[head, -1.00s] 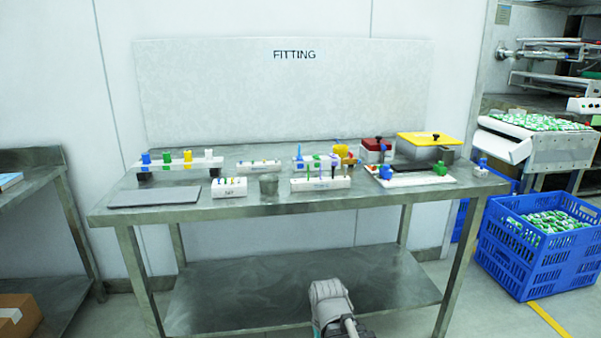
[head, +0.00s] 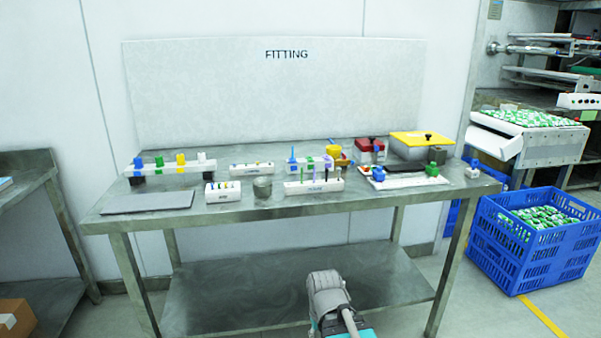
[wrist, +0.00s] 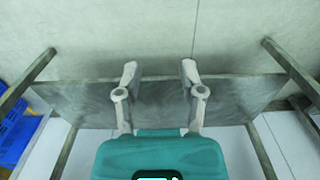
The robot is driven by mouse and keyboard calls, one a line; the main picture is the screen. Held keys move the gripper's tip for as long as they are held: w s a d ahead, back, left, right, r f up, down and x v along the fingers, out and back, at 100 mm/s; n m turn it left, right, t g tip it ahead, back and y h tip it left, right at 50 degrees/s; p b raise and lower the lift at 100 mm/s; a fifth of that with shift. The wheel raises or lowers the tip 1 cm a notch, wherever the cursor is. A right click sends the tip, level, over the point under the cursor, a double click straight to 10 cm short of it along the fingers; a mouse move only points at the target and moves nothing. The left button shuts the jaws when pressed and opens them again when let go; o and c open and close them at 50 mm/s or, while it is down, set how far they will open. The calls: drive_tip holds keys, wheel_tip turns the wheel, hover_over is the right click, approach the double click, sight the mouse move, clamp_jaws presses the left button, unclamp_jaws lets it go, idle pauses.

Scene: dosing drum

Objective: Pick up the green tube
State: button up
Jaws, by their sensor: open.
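Several small green pieces show in the head view, and at this size I cannot tell for sure which is the green tube. A slim green piece (head: 302,174) stands upright in the white front rack (head: 314,187) on the table. A green cylinder (head: 159,161) stands on the long white rail at the left. My gripper (wrist: 159,68) is open and empty in the wrist view, low in front of the table and facing the lower shelf and wall. No green tube shows in the wrist view.
A blue crate (head: 530,240) stands on the floor at the right. The lower shelf (head: 250,285) is bare.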

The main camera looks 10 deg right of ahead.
drive_tip(key=w+r+n+p, duration=0.1)
drive_tip(key=w+r+p, duration=0.2)
drive_tip(key=r+p, duration=1.85)
drive_tip(key=w+r+n+p, duration=0.1)
drive_tip(key=w+r+p, duration=0.1)
drive_tip(key=r+p, duration=1.9)
drive_tip(key=w+r+n+p, duration=0.1)
drive_tip(key=w+r+n, duration=0.1)
drive_tip(key=w+n, duration=0.7)
drive_tip(key=w+r+n+p, duration=0.2)
drive_tip(key=w+n, duration=0.8)
drive_tip(key=w, duration=0.4)
drive_tip(key=shift+w+d+r, duration=0.25)
drive_tip(key=shift+w+r, duration=0.05)
drive_tip(key=shift+w, duration=0.1)
drive_tip(key=b, duration=0.8)
hover_over(302, 177)
wheel_tip(302, 177, down, 9)
drive_tip(key=shift+w+d+r, duration=0.1)
drive_tip(key=shift+w+r, duration=0.05)
drive_tip(key=shift+r, duration=0.05)
drive_tip(key=shift+f, duration=0.15)
drive_tip(key=shift+w+f+b, duration=0.1)
drive_tip(key=shift+f+b, duration=2.35)
drive_tip(key=shift+b, duration=0.3)
